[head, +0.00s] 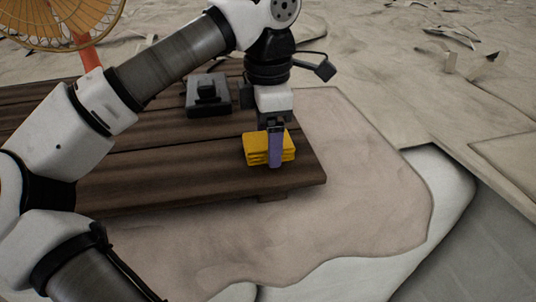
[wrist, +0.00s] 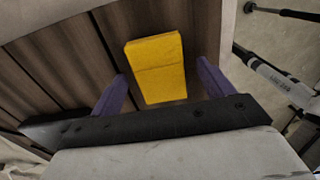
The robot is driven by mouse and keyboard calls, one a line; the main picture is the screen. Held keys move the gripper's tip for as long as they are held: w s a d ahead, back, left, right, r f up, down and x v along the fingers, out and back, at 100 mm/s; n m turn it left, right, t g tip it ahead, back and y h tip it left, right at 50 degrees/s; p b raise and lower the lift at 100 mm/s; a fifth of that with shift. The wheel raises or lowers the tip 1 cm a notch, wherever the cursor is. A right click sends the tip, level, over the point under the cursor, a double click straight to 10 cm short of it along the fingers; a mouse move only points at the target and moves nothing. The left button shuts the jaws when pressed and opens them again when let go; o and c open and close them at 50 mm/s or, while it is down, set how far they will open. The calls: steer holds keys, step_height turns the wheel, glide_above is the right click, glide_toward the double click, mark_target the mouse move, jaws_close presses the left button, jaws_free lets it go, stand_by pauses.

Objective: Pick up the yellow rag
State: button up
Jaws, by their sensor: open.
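The yellow rag (head: 255,151) is folded into a thick, layered block and lies on the dark wooden table near its right end. My gripper (head: 274,160) points down at the rag, and a purple finger covers part of it in the head view. In the wrist view, the rag (wrist: 156,68) shows between and beyond the two purple fingers of my gripper (wrist: 160,88). The fingers are spread apart with a gap on each side of the rag. Contact with the rag cannot be made out.
The plank table (head: 190,165) ends just right of the rag. A dark grey device (head: 208,95) sits on the table behind and left of the rag. A yellow fan (head: 60,18) on an orange stem stands at the upper left. Pale, uneven ground surrounds the table.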

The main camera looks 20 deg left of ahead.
steer(key=shift+f, duration=0.5)
steer(key=shift+r, duration=0.1)
steer(key=shift+c, duration=0.6)
steer(key=c, duration=1)
